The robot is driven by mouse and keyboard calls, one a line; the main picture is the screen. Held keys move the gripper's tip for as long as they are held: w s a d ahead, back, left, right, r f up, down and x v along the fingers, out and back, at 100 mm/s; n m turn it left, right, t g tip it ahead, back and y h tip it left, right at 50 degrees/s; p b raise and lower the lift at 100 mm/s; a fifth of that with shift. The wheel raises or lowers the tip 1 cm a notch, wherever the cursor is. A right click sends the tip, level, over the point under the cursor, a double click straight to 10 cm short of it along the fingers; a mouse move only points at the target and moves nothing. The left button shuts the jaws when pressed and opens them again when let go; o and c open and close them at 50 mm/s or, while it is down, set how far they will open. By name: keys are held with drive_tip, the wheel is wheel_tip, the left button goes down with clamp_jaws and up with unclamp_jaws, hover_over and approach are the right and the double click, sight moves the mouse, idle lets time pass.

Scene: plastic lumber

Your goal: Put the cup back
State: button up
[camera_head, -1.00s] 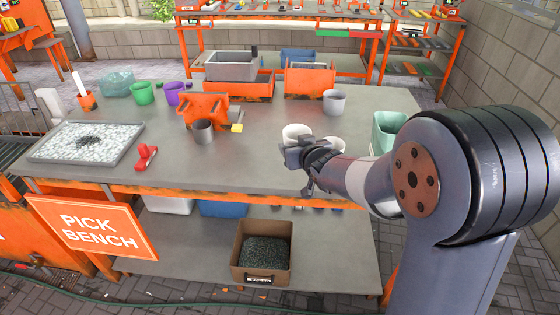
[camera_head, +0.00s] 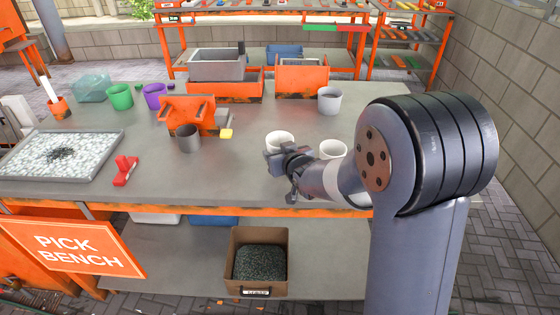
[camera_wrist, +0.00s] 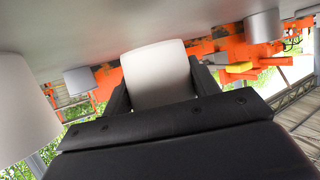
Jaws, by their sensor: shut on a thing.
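My gripper (camera_head: 272,157) is over the front right part of the grey pick bench (camera_head: 240,178). It is shut on a white cup (camera_head: 280,139), which stands upright in the head view. In the wrist view the same cup (camera_wrist: 158,75) sits between the two dark fingers, one on each side. I cannot tell whether its base touches the bench. A second white cup (camera_head: 332,150) is just to the right, partly hidden by my arm; it fills the left edge of the wrist view (camera_wrist: 22,100).
Grey cups stand left of my gripper (camera_head: 188,138) and farther back (camera_head: 329,100). Green (camera_head: 120,97) and purple (camera_head: 154,96) cups stand at the back left. An orange holder (camera_head: 192,114), a yellow block (camera_head: 226,134) and a red tool (camera_head: 125,171) lie left. Bench between is clear.

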drive_tip(key=shift+f, duration=1.25)
drive_tip(key=shift+f+b, duration=0.2)
drive_tip(key=shift+b, duration=0.1)
drive_tip(key=o, duration=1)
drive_tip(key=shift+r, duration=0.15)
drive_tip(key=shift+r+p, duration=0.15)
drive_tip(key=shift+p, duration=0.2)
drive_tip(key=v, duration=1.2)
